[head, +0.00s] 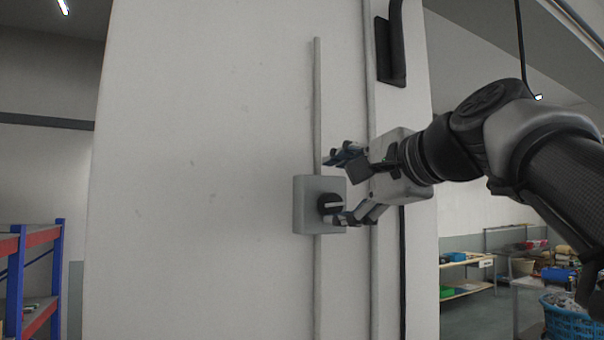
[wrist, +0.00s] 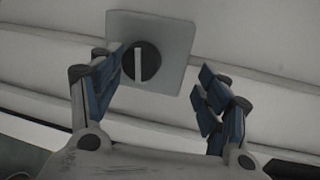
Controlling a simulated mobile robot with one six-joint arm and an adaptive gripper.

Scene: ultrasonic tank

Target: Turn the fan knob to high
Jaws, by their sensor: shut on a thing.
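The fan knob (head: 328,203) is round and black, on a light grey box (head: 304,220) fixed to a pale wall panel. In the head view its light pointer bar lies about level; in the wrist view, the knob (wrist: 150,58) shows the white bar nearly upright. My gripper (head: 338,189) is at the knob from the right, its two blue-padded fingers one above the other. In the wrist view, the left finger of my gripper (wrist: 160,82) overlaps the knob's left edge, and the right finger appears set off from it. No setting marks are readable.
A thin vertical conduit (head: 317,110) runs above and below the box. A black handle (head: 393,55) is on the panel's upper right. Blue and red shelving (head: 58,270) stands at far left. A blue basket (head: 570,318) is at lower right.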

